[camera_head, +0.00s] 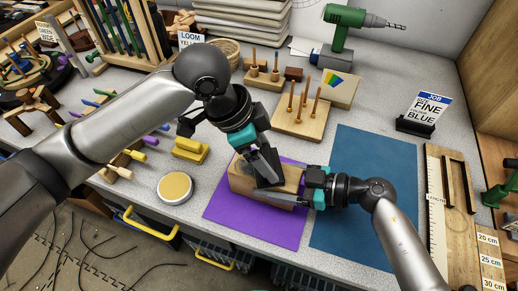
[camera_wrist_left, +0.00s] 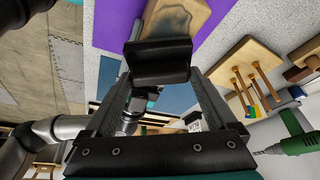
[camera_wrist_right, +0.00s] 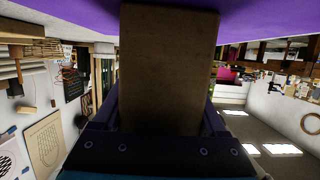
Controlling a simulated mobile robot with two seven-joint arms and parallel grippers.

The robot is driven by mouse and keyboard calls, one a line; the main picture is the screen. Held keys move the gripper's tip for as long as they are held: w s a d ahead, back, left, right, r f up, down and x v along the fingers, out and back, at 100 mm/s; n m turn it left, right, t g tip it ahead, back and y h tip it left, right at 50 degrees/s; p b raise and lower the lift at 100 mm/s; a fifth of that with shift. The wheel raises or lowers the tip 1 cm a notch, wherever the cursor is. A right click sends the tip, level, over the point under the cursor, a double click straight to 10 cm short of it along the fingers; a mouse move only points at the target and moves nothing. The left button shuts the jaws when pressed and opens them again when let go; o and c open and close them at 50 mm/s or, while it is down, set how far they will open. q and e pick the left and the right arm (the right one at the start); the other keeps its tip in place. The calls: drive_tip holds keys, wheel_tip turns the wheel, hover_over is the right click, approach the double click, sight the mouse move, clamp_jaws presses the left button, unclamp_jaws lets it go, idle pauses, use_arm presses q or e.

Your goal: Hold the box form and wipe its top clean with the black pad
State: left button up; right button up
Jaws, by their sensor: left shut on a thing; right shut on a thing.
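The box form (camera_head: 240,185) is a tan wooden block on the purple mat (camera_head: 225,213). A dark smudge (camera_wrist_left: 172,22) marks its top in the left wrist view. My right gripper (camera_head: 272,192) comes in from the right and is shut on the box form, with one finger along its front side. The box form's plain face (camera_wrist_right: 168,70) fills the middle of the right wrist view. My left gripper (camera_head: 264,164) points down and is shut on the black pad (camera_wrist_left: 160,62). The pad is over the right part of the top; whether it touches is hard to tell.
A blue mat (camera_head: 370,170) lies to the right, mostly bare. A round yellow-topped tin (camera_head: 174,187) and a yellow block (camera_head: 190,149) stand to the left. A pegged wooden board (camera_head: 300,122) stands behind. A "FINE BLUE" sign (camera_head: 428,112) stands at back right.

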use_arm(q)
drive_tip(key=shift+s+d, duration=0.1)
drive_tip(key=shift+d, duration=0.15)
drive_tip(key=shift+w+a, duration=0.25)
drive_tip(key=shift+a, duration=0.45)
drive_tip(key=shift+w+a, duration=0.2)
drive_tip(key=shift+a, duration=0.45)
drive_tip(key=shift+w+a+f, duration=0.1)
drive_tip(key=shift+w+a, duration=0.2)
drive_tip(key=shift+a, duration=0.65)
drive_tip(key=shift+w+a+f, duration=0.1)
drive_tip(key=shift+w+a, duration=0.15)
drive_tip(key=shift+a, duration=0.65)
drive_tip(key=shift+w+a+r, duration=0.2)
drive_tip(key=shift+a+r, duration=0.05)
drive_tip(key=shift+a, duration=0.3)
drive_tip(key=shift+d, duration=0.1)
drive_tip(key=shift+s+d, duration=0.2)
drive_tip(key=shift+d, duration=0.4)
drive_tip(key=shift+s+d, duration=0.2)
drive_tip(key=shift+d, duration=0.4)
